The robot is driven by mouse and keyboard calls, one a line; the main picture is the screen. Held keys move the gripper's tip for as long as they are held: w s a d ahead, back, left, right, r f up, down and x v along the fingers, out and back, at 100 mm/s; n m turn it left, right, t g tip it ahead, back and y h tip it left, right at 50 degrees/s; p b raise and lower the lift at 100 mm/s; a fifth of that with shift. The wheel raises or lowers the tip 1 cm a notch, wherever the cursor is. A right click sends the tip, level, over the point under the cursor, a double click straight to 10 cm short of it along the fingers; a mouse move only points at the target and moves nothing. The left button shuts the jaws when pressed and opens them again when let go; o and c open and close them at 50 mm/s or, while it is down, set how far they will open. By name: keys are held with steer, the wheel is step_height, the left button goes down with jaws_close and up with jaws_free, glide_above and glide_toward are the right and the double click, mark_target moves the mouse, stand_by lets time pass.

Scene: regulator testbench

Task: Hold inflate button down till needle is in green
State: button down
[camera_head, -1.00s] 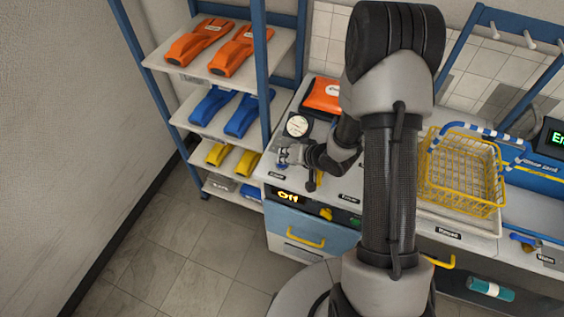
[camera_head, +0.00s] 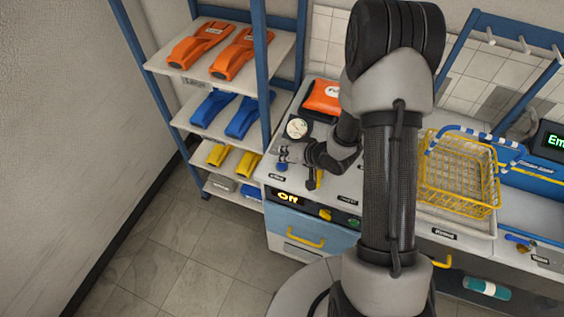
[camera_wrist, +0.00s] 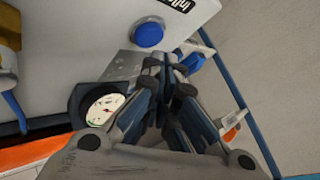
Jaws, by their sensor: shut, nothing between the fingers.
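The blue inflate button (camera_wrist: 148,34) sits on a pale panel beside a label starting "Infla" in the wrist view. In the head view the button (camera_head: 282,167) is at the bench's front left corner. My gripper (camera_wrist: 168,62) is shut and empty, its tips apart from the button in the wrist picture. In the head view my gripper (camera_head: 284,153) is just behind the button; its height above the bench is unclear. The round white gauge (camera_wrist: 105,108) has a dark rim and a reddish needle; the needle's zone is too small to tell. The gauge also shows in the head view (camera_head: 297,128).
A lit "Off" display (camera_head: 288,197) is on the bench front. An orange pouch (camera_head: 322,97) lies behind the gauge. A yellow wire basket (camera_head: 458,178) stands right of my arm. A shelf rack (camera_head: 264,75) with orange, blue and yellow items stands close on the left.

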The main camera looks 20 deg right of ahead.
mark_target(284, 164)
step_height(284, 164, up, 5)
steer(key=p, duration=0.4)
steer(key=shift+p, duration=0.4)
steer(key=s+d+r+n+h+b, duration=0.1)
steer(key=s+d+r+h, duration=0.2)
steer(key=r, duration=0.6)
steer(key=s+d+r+h+b, duration=0.1)
steer(key=s+d+r+h, duration=0.15)
steer(key=r, duration=0.65)
steer(key=s+a+r+n+g+b, duration=0.1)
steer(key=s+a+r, duration=0.2)
steer(key=s, duration=0.8)
steer(key=s+a+r+n+g+b, duration=0.1)
steer(key=s+a+r+g, duration=0.1)
steer(key=s, duration=0.9)
step_height(284, 164, up, 2)
steer(key=shift+s+a+r+y, duration=0.1)
steer(key=shift+s+a+y, duration=0.3)
steer(key=shift+a, duration=0.3)
steer(key=shift+w, duration=0.15)
